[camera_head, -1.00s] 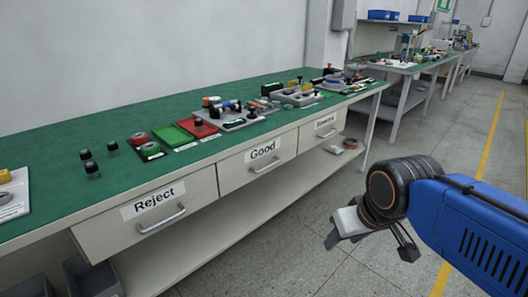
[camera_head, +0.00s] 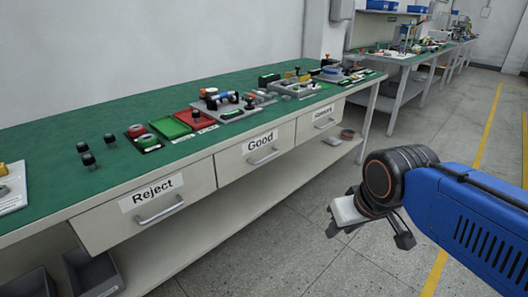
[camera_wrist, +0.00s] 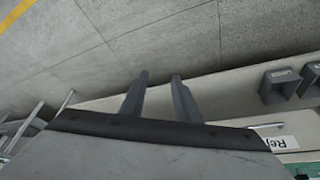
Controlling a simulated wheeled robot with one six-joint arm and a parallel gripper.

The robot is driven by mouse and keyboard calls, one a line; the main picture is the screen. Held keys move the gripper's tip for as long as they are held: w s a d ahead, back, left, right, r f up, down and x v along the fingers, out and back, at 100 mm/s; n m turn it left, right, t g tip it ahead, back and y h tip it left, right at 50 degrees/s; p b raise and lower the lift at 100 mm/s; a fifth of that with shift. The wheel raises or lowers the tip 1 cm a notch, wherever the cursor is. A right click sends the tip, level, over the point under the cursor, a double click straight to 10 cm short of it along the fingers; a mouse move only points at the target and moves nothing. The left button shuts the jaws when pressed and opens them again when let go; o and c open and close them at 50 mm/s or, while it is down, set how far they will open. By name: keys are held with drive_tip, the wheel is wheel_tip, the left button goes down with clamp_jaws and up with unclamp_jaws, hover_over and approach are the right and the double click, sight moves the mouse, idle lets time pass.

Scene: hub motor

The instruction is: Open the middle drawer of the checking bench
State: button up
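The checking bench (camera_head: 60,145) has a green top and three pale drawers in its front. The middle drawer (camera_head: 228,168), labelled "Good", is shut, with its bar handle (camera_head: 265,156) below the label. The Reject drawer (camera_head: 95,228) on the left and the third drawer (camera_head: 306,127) on the right are also shut. My gripper (camera_head: 368,234) is open and empty, over the floor in front of the bench, right of and apart from the Good handle. In the wrist view its two fingers (camera_wrist: 160,77) stand apart with nothing between them; the Good label is not visible there.
Buttons, trays and parts (camera_head: 230,105) lie on the benchtop. Grey bins (camera_head: 90,270) sit on the lower shelf at left; the wrist view shows them too (camera_wrist: 280,85). The floor (camera_head: 300,240) between bench and arm is clear. Another bench (camera_head: 385,66) stands behind.

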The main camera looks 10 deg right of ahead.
drive_tip(key=w+d+f+n+g+h, duration=0.2)
drive_tip(key=w+d+n+g+h, duration=0.15)
drive_tip(key=w, duration=0.45)
drive_tip(key=n+t+h, duration=0.7)
drive_tip(key=n+t, duration=0.4)
drive_tip(key=n, duration=0.2)
approach(264, 160)
drive_tip(key=shift+g, duration=0.25)
drive_tip(key=x, duration=1.1)
drive_tip(key=shift+w+d+r, duration=0.1)
drive_tip(key=shift+w+d, duration=0.05)
drive_tip(key=shift+w, duration=0.25)
clamp_jaws()
